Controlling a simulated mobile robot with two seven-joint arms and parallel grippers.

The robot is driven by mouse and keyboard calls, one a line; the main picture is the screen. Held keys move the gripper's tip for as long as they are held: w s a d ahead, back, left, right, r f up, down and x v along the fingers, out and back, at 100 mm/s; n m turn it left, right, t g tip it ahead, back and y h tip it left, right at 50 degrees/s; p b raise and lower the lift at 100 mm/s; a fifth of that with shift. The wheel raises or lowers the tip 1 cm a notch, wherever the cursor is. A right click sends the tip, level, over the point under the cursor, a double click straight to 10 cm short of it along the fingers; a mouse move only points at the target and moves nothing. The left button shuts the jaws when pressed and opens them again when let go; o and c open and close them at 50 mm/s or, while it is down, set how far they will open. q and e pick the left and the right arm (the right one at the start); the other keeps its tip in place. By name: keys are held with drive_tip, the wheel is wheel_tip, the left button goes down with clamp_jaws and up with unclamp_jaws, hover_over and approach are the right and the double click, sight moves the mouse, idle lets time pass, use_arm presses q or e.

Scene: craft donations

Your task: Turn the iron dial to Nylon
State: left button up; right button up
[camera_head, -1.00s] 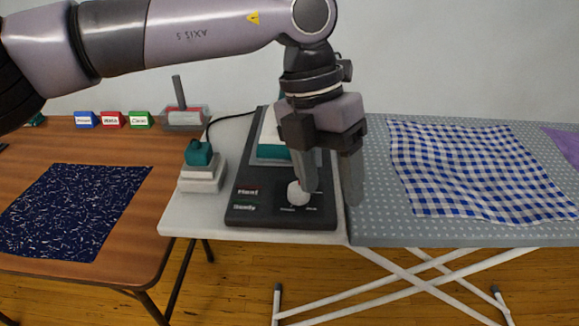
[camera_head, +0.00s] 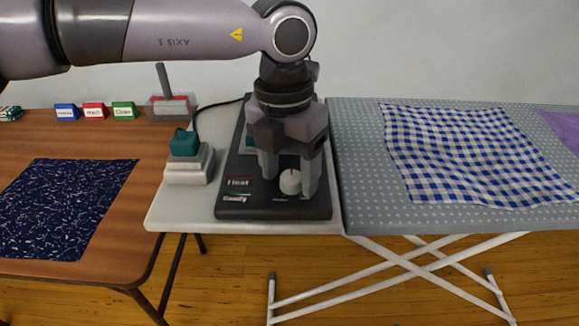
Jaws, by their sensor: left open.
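The small labels around the dial are too small to read or are covered. My left gripper (camera_head: 289,185) points down over the station, open, with one finger left of the dial and one right of it. I cannot tell whether the fingers touch it. The iron behind is mostly hidden by my gripper. My right gripper is not in view.
A white block with a teal top (camera_head: 187,162) stands left of the station on the white side table. Blue-checked cloth (camera_head: 470,150) lies on the dotted grey ironing board (camera_head: 360,190). Navy cloth (camera_head: 65,205) lies on the wooden table (camera_head: 20,140), with coloured label blocks behind.

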use_arm(q)
drive_tip(key=c, duration=1)
drive_tip(key=shift+c, duration=0.2)
drive_tip(key=m, duration=0.3)
drive_tip(key=shift+m, duration=0.4)
drive_tip(key=m, duration=0.3)
drive_tip(key=shift+w+m, duration=0.1)
drive_tip(key=shift+m, duration=0.2)
drive_tip(key=m, duration=0.4)
drive_tip(key=shift+w+y+p, duration=0.1)
drive_tip(key=shift+y+p, duration=0.2)
drive_tip(key=shift+m, duration=1.3)
